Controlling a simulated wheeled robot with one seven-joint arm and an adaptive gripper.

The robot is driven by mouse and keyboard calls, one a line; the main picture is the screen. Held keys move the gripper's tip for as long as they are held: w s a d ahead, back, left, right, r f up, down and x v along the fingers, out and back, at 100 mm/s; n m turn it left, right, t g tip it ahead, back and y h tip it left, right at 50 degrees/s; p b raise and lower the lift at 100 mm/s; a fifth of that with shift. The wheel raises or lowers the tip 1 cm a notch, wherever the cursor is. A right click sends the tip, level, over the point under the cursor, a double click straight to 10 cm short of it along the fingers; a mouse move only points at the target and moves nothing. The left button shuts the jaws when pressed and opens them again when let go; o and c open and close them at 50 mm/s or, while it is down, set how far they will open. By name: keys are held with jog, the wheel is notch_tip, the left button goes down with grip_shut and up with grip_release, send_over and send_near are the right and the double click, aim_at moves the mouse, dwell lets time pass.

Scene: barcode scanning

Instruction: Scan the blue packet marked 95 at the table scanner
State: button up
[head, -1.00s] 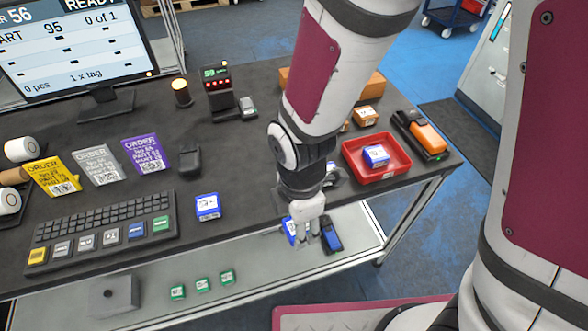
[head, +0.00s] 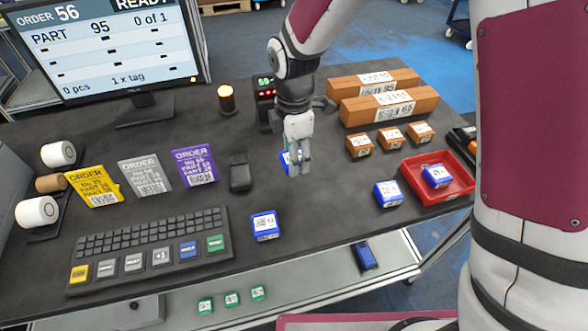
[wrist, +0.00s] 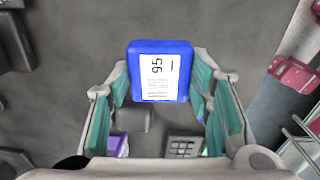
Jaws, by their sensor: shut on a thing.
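My gripper (head: 298,170) is above the middle of the table, shut on the blue packet. In the wrist view the blue packet (wrist: 158,70) sits between the teal finger pads, its white label reading 95 facing the camera. In the head view only a blue edge of the packet (head: 286,160) shows beside the fingers. A dark device with a lit green display (head: 265,88) stands behind my gripper, partly hidden by the arm; I cannot tell for sure whether it is the scanner. The monitor (head: 110,45) reads order 56, part 95, 0 of 1, 0 pcs.
Blue packets stand by the keyboard (head: 265,226), right of the gripper (head: 388,194) and in the red tray (head: 458,190). Brown boxes (head: 385,105) lie at the back right. Order cards (head: 145,175), a black device (head: 240,173) and a lamp (head: 226,98) stand to the left.

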aim_at(287, 151)
jog(key=shift+w+a, duration=0.2)
jog(key=shift+w, duration=0.3)
jog(key=shift+w+a+f+b, duration=0.2)
jog(key=shift+w+f+b, duration=0.55)
jog(key=shift+f+b, duration=0.05)
jog(key=shift+w+a+f+b, duration=0.25)
jog(key=shift+w+f+b, duration=0.5)
jog(key=shift+w+f, duration=0.1)
jog(key=shift+w+a+f+b, duration=0.2)
jog(key=shift+w+f+b, duration=0.5)
jog(key=shift+f+b, duration=0.1)
